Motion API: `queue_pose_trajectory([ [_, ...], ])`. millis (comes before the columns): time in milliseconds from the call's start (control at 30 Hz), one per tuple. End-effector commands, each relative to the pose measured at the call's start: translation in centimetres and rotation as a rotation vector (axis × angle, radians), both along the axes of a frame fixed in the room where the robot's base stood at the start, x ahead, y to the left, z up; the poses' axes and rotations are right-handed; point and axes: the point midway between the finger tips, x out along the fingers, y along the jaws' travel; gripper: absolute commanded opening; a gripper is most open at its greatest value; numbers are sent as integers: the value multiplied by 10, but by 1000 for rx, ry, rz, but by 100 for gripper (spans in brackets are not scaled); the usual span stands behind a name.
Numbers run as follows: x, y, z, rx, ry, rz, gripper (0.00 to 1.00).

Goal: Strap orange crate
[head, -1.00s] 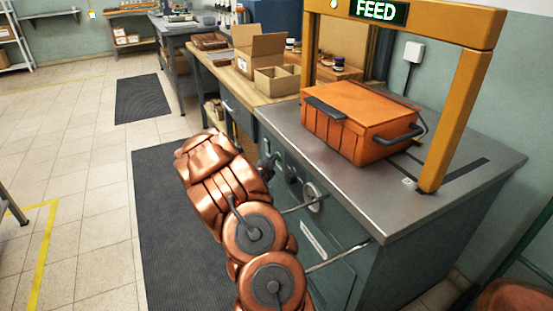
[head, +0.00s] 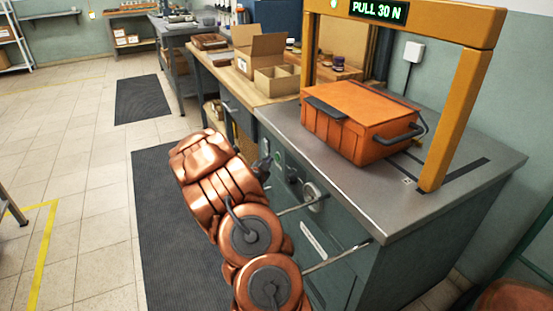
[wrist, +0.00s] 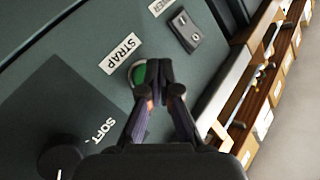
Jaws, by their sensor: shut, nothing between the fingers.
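The orange crate (head: 362,118) sits closed on the metal top of the strapping machine (head: 300,130), under its yellow arch (head: 457,110). No strap shows around the crate. The arch display (head: 378,10) reads "PULL 30 N". My gripper (wrist: 158,72) is shut and empty, with its fingertips at the green button (wrist: 139,75) beside the "STRAP" label (wrist: 120,53) on the machine's front panel. The fingertips partly cover the button; whether they touch it I cannot tell. In the head view my gripper (head: 268,163) is small and dark at the panel.
A dark knob (wrist: 62,158) near the "SOFT" label and a rocker switch (wrist: 185,31) flank the button. A workbench (head: 235,85) with open cardboard boxes (head: 258,50) stands beyond the machine. A dark floor mat (head: 175,220) lies in front of it.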

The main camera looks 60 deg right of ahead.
Motion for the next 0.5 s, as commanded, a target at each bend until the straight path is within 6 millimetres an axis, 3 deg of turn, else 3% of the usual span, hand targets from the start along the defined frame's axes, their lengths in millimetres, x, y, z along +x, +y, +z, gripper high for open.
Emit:
queue_pose_trajectory([
  [500,23,34,0,2,0,3,0],
])
